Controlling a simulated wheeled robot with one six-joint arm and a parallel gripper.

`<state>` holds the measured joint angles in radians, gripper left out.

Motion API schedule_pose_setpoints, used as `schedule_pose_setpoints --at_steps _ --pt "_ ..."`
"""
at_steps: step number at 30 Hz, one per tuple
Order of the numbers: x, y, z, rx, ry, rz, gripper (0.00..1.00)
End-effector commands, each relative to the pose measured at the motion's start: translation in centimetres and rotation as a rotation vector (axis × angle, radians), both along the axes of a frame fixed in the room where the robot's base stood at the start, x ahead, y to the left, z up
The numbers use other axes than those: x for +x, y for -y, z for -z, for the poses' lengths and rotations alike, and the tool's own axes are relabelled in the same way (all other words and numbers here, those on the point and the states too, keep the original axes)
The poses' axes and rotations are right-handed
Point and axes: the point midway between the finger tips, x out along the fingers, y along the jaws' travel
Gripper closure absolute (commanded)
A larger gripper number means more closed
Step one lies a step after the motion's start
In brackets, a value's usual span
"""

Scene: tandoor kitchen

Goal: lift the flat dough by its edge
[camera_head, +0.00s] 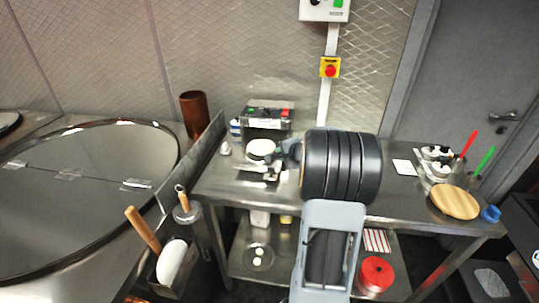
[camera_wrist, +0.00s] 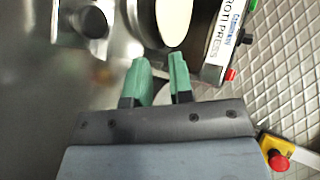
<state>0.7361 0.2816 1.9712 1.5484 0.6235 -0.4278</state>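The flat dough appears as a pale round disc (camera_head: 261,146) at the roti press (camera_head: 268,117) on the steel table. In the wrist view a pale oval disc (camera_wrist: 173,20), likely the same dough, lies just beyond my fingertips, cut off by the top edge. My gripper (camera_wrist: 161,58) has two green fingers, apart with a narrow gap and nothing visible between them. The fingertips point toward the disc's near edge and look short of it. In the head view my dark arm hides part of the table, and the fingers are too small to make out.
The press's labelled box (camera_wrist: 226,38) stands close to the right of my fingers. A round wooden board (camera_head: 454,201) lies at the table's right end. A copper-coloured pipe (camera_head: 195,114) stands left of the press.

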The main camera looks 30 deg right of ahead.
Motion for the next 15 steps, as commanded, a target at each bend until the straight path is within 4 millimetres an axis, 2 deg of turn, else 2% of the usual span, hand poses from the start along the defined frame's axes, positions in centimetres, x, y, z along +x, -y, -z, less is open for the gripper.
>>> schedule_pose_setpoints --at_steps 9,15 --pt "3.8 -0.2 2.3 0.002 -0.001 -0.005 0.79" --pt "5.5 -0.3 3.8 -0.002 0.0 -0.005 0.79"
